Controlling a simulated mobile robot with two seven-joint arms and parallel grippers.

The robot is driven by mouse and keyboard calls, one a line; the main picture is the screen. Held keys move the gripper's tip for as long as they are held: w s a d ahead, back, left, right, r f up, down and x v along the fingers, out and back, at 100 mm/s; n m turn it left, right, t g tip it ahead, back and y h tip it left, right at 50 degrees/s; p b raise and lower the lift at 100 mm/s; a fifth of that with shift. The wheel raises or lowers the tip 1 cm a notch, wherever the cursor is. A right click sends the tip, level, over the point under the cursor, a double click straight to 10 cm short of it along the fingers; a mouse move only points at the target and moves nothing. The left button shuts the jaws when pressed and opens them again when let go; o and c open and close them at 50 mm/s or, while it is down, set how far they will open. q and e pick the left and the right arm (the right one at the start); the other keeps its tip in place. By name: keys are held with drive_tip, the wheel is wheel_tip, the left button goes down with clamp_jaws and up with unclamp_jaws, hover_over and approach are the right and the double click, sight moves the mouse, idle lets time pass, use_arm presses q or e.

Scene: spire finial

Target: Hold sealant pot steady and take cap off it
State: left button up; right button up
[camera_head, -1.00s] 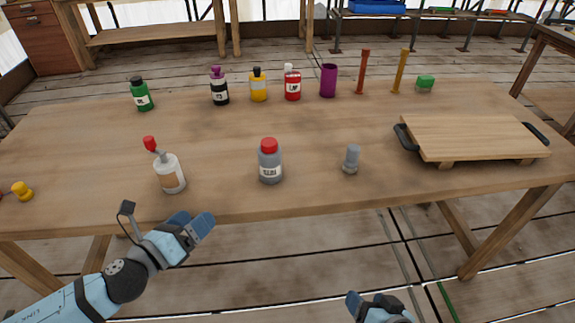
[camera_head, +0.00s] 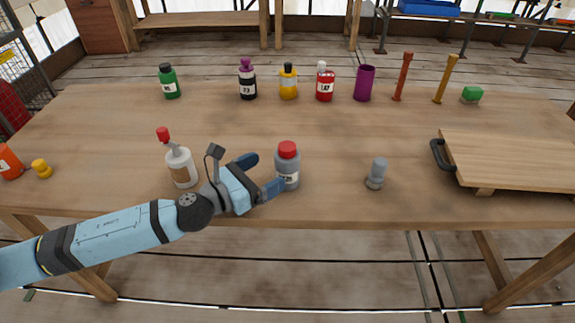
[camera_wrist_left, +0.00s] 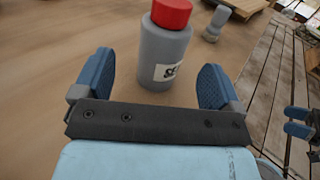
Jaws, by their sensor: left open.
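The sealant pot (camera_head: 291,175) is a grey bottle with a white label, upright near the table's front edge. Its red cap (camera_head: 287,148) is on top. My left gripper (camera_head: 261,174) is open, with its fingers reaching toward the pot from the left. In the left wrist view the pot (camera_wrist_left: 164,55) stands between the two spread fingers, with gaps visible on both sides. The label is partly covered by a finger in the head view. Blue parts of what looks like my right gripper (camera_wrist_left: 298,131) show at the right edge of the wrist view; its opening is unclear.
A white bottle with a red nozzle (camera_head: 181,168) stands just left of my left gripper. A small grey object (camera_head: 376,174) stands right of the pot. A wooden board (camera_head: 515,158) with dark handles lies farther right. Several bottles line the back. The table's middle is clear.

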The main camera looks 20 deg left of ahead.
sight(277, 160)
use_arm(q)
drive_tip(key=shift+d+r+x, duration=0.1)
drive_tip(key=shift+r+x, duration=0.05)
drive_tip(key=shift+x, duration=1.45)
drive_tip(key=shift+d+r+x, duration=0.1)
drive_tip(key=shift+r+x, duration=0.05)
drive_tip(key=shift+x, duration=1.45)
drive_tip(key=shift+s, duration=0.15)
drive_tip(key=c, duration=1.1)
drive_tip(key=shift+r, duration=0.1)
drive_tip(key=shift+r+p, duration=0.3)
drive_tip(key=shift+r, duration=0.35)
wheel_tip(277, 160, up, 19)
drive_tip(key=p, duration=0.6)
drive_tip(key=shift+f, duration=0.2)
use_arm(e)
drive_tip(key=shift+s+d+r+g, duration=0.35)
drive_tip(key=shift+d+r+g, duration=0.15)
